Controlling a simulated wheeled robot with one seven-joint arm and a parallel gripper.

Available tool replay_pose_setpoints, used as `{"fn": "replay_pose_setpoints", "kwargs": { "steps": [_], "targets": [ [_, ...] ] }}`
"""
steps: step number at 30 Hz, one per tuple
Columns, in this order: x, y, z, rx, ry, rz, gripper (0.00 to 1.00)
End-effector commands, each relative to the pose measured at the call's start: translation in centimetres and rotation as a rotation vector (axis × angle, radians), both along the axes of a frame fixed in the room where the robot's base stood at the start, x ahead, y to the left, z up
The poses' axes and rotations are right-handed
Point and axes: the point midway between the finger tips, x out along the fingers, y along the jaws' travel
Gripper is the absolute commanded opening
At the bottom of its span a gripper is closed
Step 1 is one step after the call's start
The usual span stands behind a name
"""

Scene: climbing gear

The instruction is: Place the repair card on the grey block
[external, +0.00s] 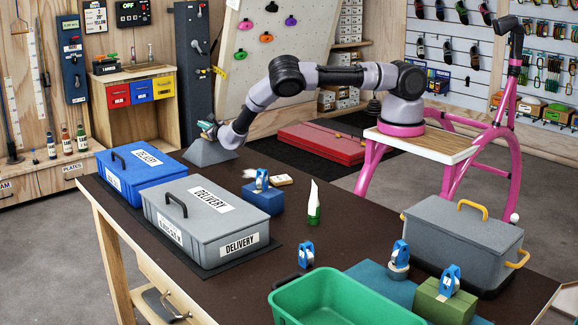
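A dark grey block (209,154) with sloping sides stands at the far end of the dark table, behind the delivery boxes. My gripper (207,130) is just above its top, reaching in from the right. Small teal and yellowish parts show at the gripper's tip. I cannot tell whether they are fingers or a held thing, or whether the fingers are open or shut. I cannot make out the repair card for certain.
A blue delivery box (128,181) and a grey one (180,236) fill the table's left. A blue block (262,203) with a blue device and a white tube (314,198) stand mid-table. A green bin (345,302) and grey crate (455,245) are nearer.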

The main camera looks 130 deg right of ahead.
Motion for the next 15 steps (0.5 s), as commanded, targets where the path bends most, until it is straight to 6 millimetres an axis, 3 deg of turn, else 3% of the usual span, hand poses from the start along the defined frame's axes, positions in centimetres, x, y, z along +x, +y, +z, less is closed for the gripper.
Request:
{"fn": "replay_pose_setpoints", "kwargs": {
  "steps": [1,3,15],
  "targets": [
    [0.01,0.0,-0.09,0.0,0.0,0.0,0.11],
    [0.0,0.0,-0.07,0.0,0.0,0.0,0.33],
    [0.1,0.27,0.28,0.001,0.001,0.002,0.33]
  ]
}}
